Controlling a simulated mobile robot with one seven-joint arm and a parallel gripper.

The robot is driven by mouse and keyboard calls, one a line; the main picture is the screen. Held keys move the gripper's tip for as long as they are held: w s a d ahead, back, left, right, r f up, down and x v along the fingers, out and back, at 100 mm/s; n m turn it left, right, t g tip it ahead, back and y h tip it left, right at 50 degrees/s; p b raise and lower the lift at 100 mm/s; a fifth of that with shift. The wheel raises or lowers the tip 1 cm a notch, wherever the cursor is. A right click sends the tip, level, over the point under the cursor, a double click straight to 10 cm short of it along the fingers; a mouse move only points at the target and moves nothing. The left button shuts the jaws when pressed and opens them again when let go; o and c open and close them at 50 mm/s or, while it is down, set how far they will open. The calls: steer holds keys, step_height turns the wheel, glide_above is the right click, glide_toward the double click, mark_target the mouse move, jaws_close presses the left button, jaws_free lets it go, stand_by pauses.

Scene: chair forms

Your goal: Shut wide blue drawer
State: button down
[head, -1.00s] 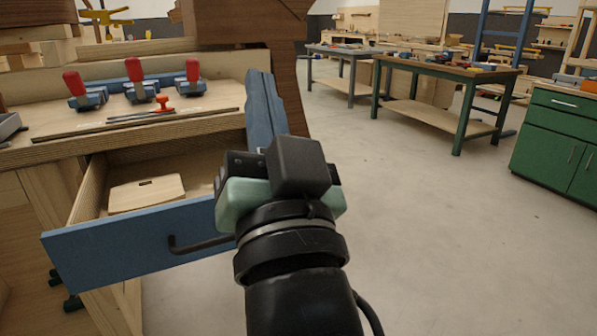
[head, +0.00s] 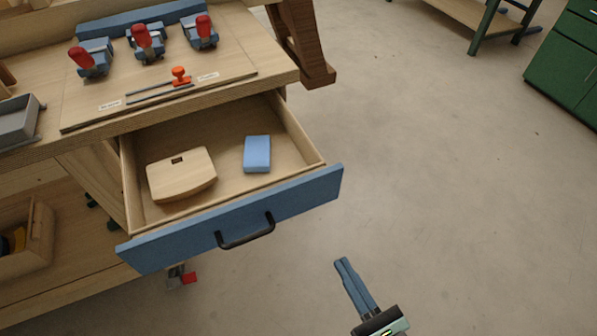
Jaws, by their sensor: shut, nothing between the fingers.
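The wide blue drawer (head: 302,199) is pulled open under the workbench top. Its blue front carries a black bar handle (head: 246,232). Inside lie a pale wooden piece (head: 182,178) with a small dark slot and a blue block (head: 257,154). My gripper (head: 340,264) is at the lower right, in front of and to the right of the drawer front, apart from it. Its two blue fingers are together and hold nothing. The drawer's rear end is hidden under the bench top.
On the bench top (head: 232,83) stand several blue clamps with red handles (head: 147,39), a small orange-red tool (head: 180,74) and a grey tray (head: 17,122). A wooden bin (head: 38,240) sits on the lower shelf. Open floor (head: 440,170) lies right; a green cabinet (head: 570,62) stands far right.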

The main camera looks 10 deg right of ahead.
mark_target(305, 199)
steer(key=x, duration=1.3)
steer(key=shift+w+r, duration=0.15)
steer(key=shift+w, duration=0.15)
